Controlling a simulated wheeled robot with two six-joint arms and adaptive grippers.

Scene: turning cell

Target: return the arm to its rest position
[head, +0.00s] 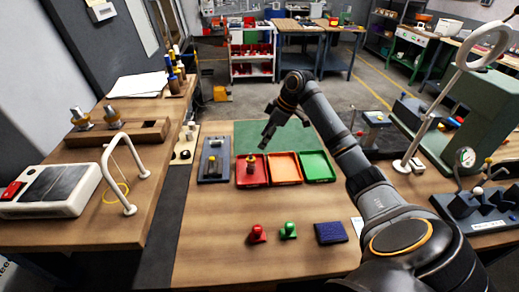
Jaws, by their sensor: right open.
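My right arm reaches in from the lower right and bends at an elbow above the bench. My right gripper (267,133) hangs open and empty above the green mat (247,130), behind the trays. Its fingers are small in the picture and touch nothing that I can see. My left gripper is not in view.
Red (242,180), orange (285,180) and green trays (318,178) stand in a row; a yellow-topped part (251,163) is in the red one. A dark plate (211,178) with a part lies left. Red (257,234) and green knobs (288,230) and a blue pad (331,233) lie in front.

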